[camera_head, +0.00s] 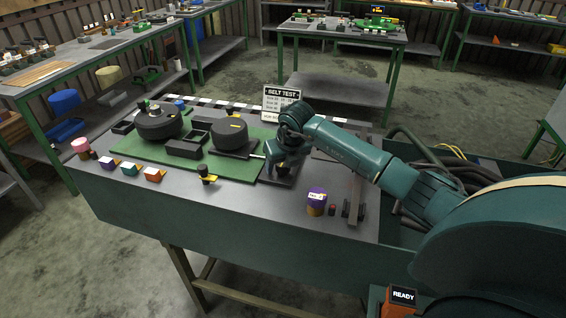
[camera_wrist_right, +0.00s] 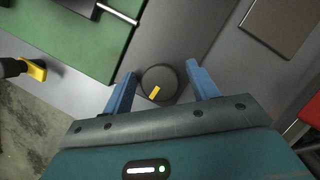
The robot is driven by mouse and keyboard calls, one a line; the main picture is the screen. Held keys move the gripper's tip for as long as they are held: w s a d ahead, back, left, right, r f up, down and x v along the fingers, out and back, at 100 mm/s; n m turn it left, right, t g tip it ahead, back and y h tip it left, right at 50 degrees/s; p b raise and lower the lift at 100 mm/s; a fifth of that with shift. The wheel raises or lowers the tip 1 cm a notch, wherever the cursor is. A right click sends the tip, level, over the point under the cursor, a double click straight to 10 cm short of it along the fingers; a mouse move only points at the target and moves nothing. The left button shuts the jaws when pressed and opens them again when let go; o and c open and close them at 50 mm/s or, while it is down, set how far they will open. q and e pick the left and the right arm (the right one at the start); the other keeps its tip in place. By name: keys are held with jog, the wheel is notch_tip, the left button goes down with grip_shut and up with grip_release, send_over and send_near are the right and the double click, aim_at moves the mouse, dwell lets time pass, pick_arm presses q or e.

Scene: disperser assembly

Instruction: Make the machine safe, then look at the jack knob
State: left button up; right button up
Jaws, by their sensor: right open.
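My right gripper (camera_head: 283,160) reaches down past the right end of the green board (camera_head: 225,180). In the right wrist view the gripper (camera_wrist_right: 160,75) is open. Its two blue fingers stand either side of a round dark knob (camera_wrist_right: 158,84) with a yellow mark. I cannot tell whether they touch it. In the head view the arm hides this knob. A black knob with a yellow lever (camera_head: 207,176) stands at the board's front edge; it also shows in the right wrist view (camera_wrist_right: 34,70). Two black drums (camera_head: 158,122) (camera_head: 230,136) sit on the board. My left gripper is not in view.
A "BELT TEST" sign (camera_head: 281,103) stands behind the board. A purple and yellow cylinder (camera_head: 316,200) and a small red-topped piece (camera_head: 332,210) stand right of the gripper. Several coloured blocks (camera_head: 130,168) line the left front. A dark flat plate (camera_wrist_right: 285,22) lies beyond the fingers.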

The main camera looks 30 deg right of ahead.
jog(key=shift+c, duration=0.6)
jog(key=c, duration=0.9)
jog(key=shift+n+b, duration=0.3)
jog(key=shift+b, duration=0.05)
